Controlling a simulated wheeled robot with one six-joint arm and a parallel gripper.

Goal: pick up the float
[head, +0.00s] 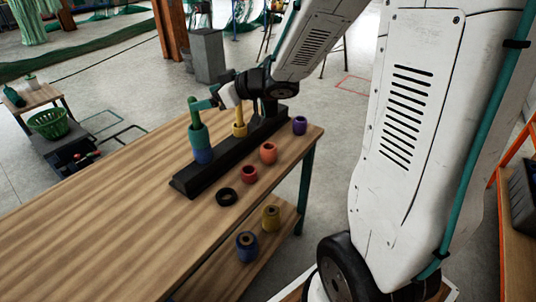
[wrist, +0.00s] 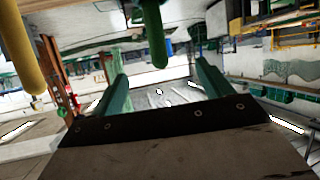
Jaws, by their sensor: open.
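Several short, hollow cylindrical floats are in the head view; I cannot tell which one is meant. Purple (head: 299,125), orange (head: 267,153) and red (head: 249,175) floats stand along the table's right side. A blue float (head: 202,154) and a green one (head: 198,136) are stacked on the green peg (head: 194,108) of a black rack (head: 188,181). My gripper (head: 207,103) is open and empty, level with that peg's top. In the wrist view, my two teal fingers (wrist: 163,80) are apart, with the green peg's tip (wrist: 153,45) showing between and above them.
The wooden table (head: 110,225) is clear at left. A black ring (head: 227,197) lies before the rack. Blue (head: 247,246) and olive (head: 271,218) floats sit on a lower shelf. My arm hides the rack's far end.

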